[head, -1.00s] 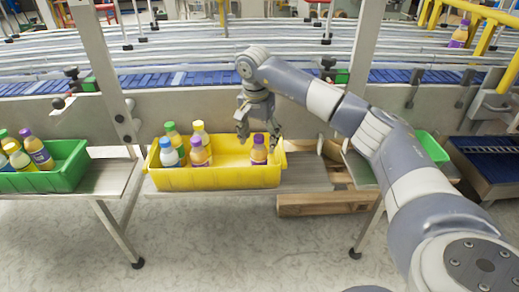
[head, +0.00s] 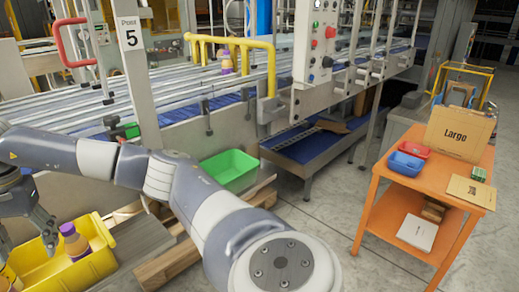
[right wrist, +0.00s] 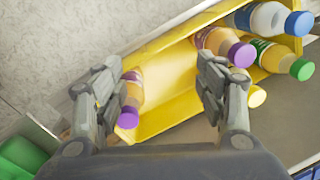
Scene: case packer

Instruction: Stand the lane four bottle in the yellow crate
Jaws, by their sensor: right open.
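The yellow crate (head: 95,236) is at the lower left of the head view, cut off by the frame edge. A purple-capped bottle (head: 74,242) stands in its right end. My right gripper (head: 30,243) is over the crate, left of that bottle, open and holding nothing. In the right wrist view, the purple-capped bottle (right wrist: 132,92) is beside the left finger, and several other bottles (right wrist: 268,55) are at the crate's other end. Another purple-capped bottle (head: 226,62) stands on the conveyor behind the yellow rail. No lane number is readable. My left gripper is not in view.
Yellow rails (head: 240,42) and a grey post with a "5" sign (head: 130,33) border the conveyor. An orange cart (head: 372,187) stands at right, with clear floor before it.

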